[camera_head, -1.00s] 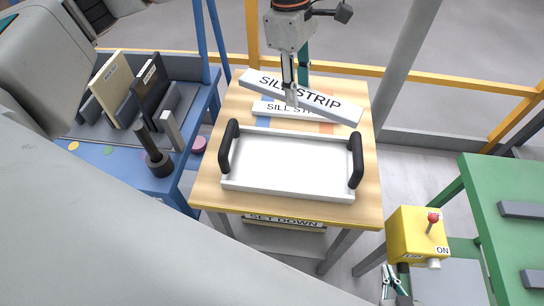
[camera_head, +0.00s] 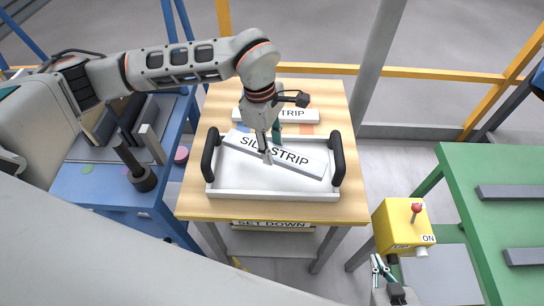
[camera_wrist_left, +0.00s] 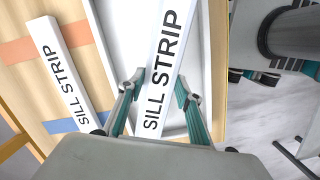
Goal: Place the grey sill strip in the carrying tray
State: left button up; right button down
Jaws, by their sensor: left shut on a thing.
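The grey sill strip (camera_head: 285,160), a long flat bar with SILL STRIP on its top, lies slantwise over the carrying tray (camera_head: 270,194). The tray is white with two black handles. My left gripper (camera_head: 267,158) is shut on the strip near its middle, from above. In the left wrist view the strip (camera_wrist_left: 163,70) runs between the two teal fingers (camera_wrist_left: 157,95). The strip's far-left end overlaps the tray's back wall in the picture; I cannot tell whether it touches the tray. My right gripper (camera_head: 381,268) shows small at the bottom right, away from the tray.
A blue cart (camera_head: 95,215) stands left. A yellow switch box (camera_head: 398,232) and a green table (camera_head: 490,160) stand right.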

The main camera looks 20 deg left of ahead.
pick_arm(q)
notch_tip(320, 180, down, 4)
jog(key=shift+f, duration=0.3)
pick_arm(e)
jog(key=shift+s+f, duration=0.1)
jog(key=shift+f, duration=0.15)
pick_arm(q)
jog(key=shift+f, duration=0.15)
jog(key=o, duration=1.4)
jog(key=shift+o, duration=0.2)
pick_arm(e)
jog(key=shift+r, duration=0.1)
